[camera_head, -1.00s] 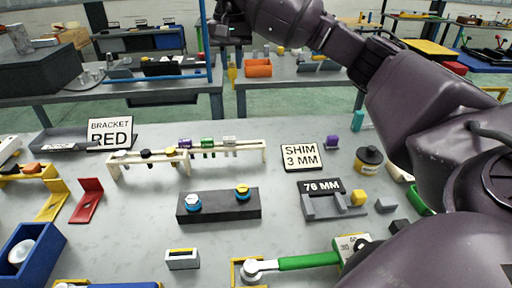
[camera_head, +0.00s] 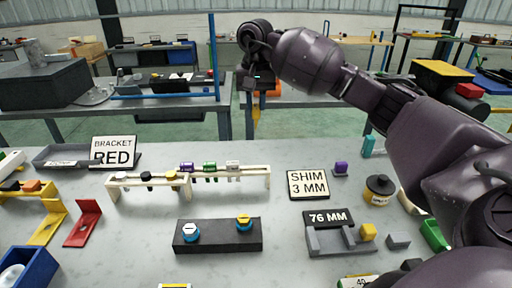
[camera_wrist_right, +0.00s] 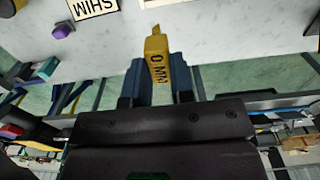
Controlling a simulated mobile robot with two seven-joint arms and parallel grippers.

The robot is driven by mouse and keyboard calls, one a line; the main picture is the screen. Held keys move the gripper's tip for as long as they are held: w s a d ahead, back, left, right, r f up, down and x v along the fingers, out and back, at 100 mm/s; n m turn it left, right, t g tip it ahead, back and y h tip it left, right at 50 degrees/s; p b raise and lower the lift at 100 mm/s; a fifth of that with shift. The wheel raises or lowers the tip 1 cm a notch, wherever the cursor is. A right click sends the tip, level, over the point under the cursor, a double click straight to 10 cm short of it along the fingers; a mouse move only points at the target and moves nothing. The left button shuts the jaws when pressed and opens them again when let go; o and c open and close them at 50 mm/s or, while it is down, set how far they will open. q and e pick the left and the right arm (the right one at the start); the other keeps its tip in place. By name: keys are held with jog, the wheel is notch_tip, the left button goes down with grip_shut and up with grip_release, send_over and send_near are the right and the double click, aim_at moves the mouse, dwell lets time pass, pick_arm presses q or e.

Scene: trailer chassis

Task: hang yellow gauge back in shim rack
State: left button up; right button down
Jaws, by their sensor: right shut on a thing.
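The yellow gauge (camera_head: 256,113) hangs below my right gripper (camera_head: 258,90), high beyond the table's far edge in the head view. In the right wrist view the gauge (camera_wrist_right: 155,55), with dark lettering partly readable as "0 MM", is held between the two blue-grey fingers of the shut gripper (camera_wrist_right: 157,80). The cream shim rack (camera_head: 225,173) stands on the table, left of and below the gripper in the picture, apart from it. Purple, green and white pieces sit along its back rail; dark and yellow pieces show at the front rail. My left gripper is out of view.
A "SHIM 3 MM" sign (camera_head: 308,184) stands right of the rack. A "BRACKET RED" sign (camera_head: 114,152) and red bracket (camera_head: 84,223) are at left. Bare table lies between rack and block.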

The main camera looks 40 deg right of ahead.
notch_tip(320, 180, down, 14)
dwell(1.0)
pick_arm(q)
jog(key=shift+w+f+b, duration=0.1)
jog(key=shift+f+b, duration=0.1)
jog(key=shift+b, duration=0.1)
pick_arm(e)
jog(key=shift+f, duration=0.1)
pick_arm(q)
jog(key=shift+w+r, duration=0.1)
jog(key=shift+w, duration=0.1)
pick_arm(e)
jog(key=c, duration=1)
grip_release()
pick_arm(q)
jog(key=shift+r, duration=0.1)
